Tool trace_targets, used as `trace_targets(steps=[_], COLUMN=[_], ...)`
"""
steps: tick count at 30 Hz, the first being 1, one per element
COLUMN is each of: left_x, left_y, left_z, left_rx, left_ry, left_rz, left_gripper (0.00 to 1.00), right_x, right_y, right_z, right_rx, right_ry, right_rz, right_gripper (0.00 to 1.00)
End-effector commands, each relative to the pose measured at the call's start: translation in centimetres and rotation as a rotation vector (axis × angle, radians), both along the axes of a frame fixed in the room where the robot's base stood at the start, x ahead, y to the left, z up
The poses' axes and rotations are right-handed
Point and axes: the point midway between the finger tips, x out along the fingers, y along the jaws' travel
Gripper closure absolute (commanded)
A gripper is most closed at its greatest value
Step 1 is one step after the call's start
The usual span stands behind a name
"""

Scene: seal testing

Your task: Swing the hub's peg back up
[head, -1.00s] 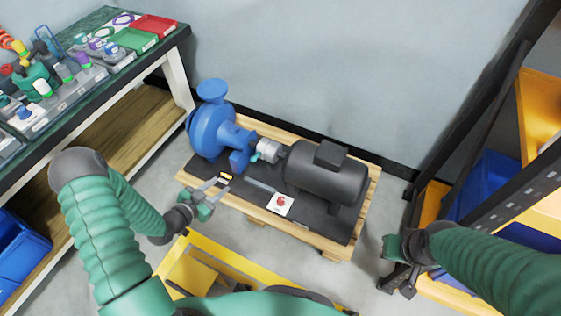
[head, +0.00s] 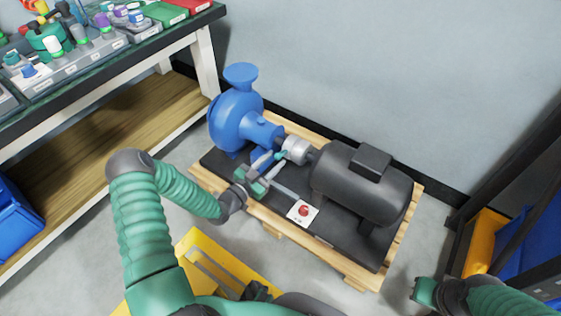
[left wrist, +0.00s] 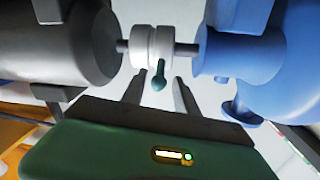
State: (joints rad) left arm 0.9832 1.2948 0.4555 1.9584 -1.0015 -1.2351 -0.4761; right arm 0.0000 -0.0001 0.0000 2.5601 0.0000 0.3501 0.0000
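The silver hub (head: 296,150) sits on the shaft between the blue pump (head: 236,120) and the dark motor (head: 362,188). It also shows in the left wrist view (left wrist: 142,45). Its teal peg (left wrist: 159,78) hangs down from the hub there, with a rounded end; in the head view the peg (head: 281,155) points toward my left gripper. My left gripper (head: 270,165) is open, its fingertips just short of the peg. In the left wrist view the fingers (left wrist: 159,93) stand on either side of the peg's lower end, apart from it. My right gripper (head: 424,292) is at the lower right, its fingers unclear.
Pump and motor stand on a black base on a wooden pallet (head: 352,281). A card with a red mark (head: 303,212) lies on the base. A workbench (head: 110,75) with racks and trays is at left, a shelf unit (head: 510,215) at right, a yellow platform (head: 213,262) in front.

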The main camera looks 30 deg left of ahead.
Motion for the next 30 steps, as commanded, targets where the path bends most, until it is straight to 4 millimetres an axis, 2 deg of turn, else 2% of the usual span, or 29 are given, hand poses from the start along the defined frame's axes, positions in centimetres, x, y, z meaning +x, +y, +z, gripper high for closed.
trace_targets(steps=[1,6,15,17,24,30], left_x=[1.0,3.3,3.9,3.9,3.8,3.8], left_y=[-0.3,-0.7,-0.8,-0.9,-0.8,-0.8], left_z=[-0.6,-0.3,0.1,0.1,0.0,0.0], left_rx=[0.0,0.0,-0.002,-0.002,-0.002,-0.001], left_ry=[-0.003,-0.001,0.001,0.001,0.001,0.001], left_rz=[-0.001,0.0,0.001,0.001,0.001,0.001], left_gripper=[0.64,0.64,0.64,0.69,1.0,1.0], right_x=[0.0,0.0,0.0,0.0,0.0,0.0], right_y=[0.0,0.0,0.0,0.0,0.0,0.0], right_z=[-1.3,-2.3,-2.3,-2.3,-2.3,-2.3], right_rx=[0.0,0.0,0.0,0.0,0.0,0.0], right_ry=[0.0,0.0,0.0,0.0,0.0,0.0], right_rz=[0.0,0.0,0.0,0.0,0.0,0.0], right_gripper=[1.0,1.0,1.0,1.0,1.0,1.0])
